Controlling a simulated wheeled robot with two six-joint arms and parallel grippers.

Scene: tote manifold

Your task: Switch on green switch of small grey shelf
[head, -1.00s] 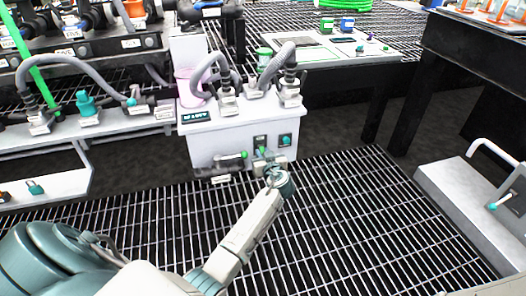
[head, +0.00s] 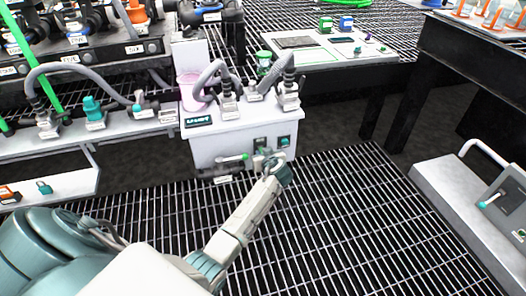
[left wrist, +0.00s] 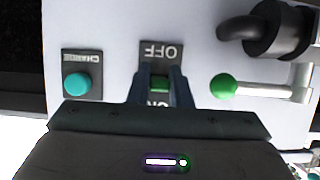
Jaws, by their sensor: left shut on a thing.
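The small grey shelf unit (head: 225,146) is a pale box with pipe fittings on top. On its front is a dark switch plate (head: 260,142), marked OFF and ON, which shows upside down in the left wrist view (left wrist: 160,52). The green switch (left wrist: 160,82) sits in this plate. My left gripper (head: 268,160) is at the front of the box. In the left wrist view its two fingers (left wrist: 158,92) stand on either side of the green switch and are shut on it. The fingers partly hide the switch and the ON label. My right gripper is out of view.
A teal button (left wrist: 77,84) sits beside the switch on one side, and a green-knobbed valve lever (left wrist: 224,86) on the other. A pink container (head: 188,92) stands on the box. Open grating floor (head: 340,215) lies in front. A grey unit (head: 450,205) stands at right.

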